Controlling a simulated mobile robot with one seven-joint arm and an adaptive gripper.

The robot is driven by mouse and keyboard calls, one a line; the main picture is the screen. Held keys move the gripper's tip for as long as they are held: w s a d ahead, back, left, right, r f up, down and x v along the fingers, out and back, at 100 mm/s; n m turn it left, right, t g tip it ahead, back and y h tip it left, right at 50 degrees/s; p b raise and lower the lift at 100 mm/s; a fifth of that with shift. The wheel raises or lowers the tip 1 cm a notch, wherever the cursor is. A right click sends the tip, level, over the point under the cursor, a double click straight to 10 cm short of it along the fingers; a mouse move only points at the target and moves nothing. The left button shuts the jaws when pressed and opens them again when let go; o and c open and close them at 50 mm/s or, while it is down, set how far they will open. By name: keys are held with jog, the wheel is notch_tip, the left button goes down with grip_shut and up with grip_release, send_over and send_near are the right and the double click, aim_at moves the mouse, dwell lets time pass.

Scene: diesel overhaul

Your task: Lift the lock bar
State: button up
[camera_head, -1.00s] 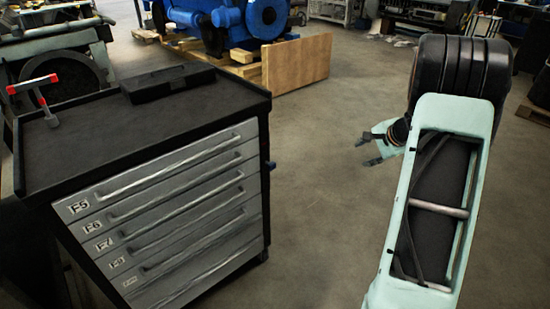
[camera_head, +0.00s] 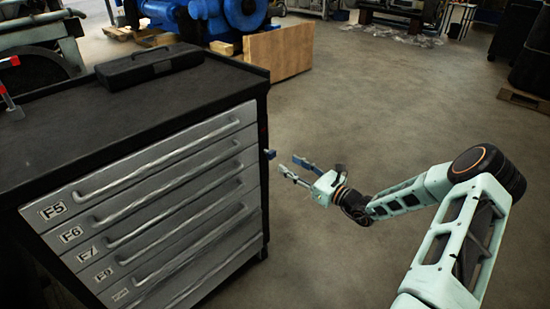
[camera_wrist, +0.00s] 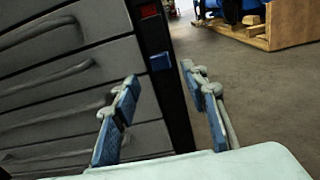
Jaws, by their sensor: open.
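A black upright bar (camera_wrist: 172,98) runs down the right front edge of the drawer cabinet (camera_head: 150,190), beside the drawer fronts; it looks like the lock bar. A small blue tab (camera_wrist: 160,62) sticks out from it, with a red mark just above. The tab also shows in the head view (camera_head: 270,154). My gripper (camera_head: 293,167) is open and empty, a little to the right of the tab and apart from it. In the wrist view its blue-padded fingers (camera_wrist: 159,78) point at the bar, with the tab between and beyond the tips.
The grey drawers, labelled F5 and on, have long bar handles. A black case (camera_head: 148,66) lies on the cabinet top, and a red-and-grey tool (camera_head: 10,90) stands at its left. A wooden crate (camera_head: 278,52) and blue engine are behind. The floor right of the cabinet is clear.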

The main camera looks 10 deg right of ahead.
aim_at(274, 155)
jog(key=b+x, duration=0.1)
jog(key=x, duration=0.7)
jog(key=shift+w, duration=0.1)
grip_shut()
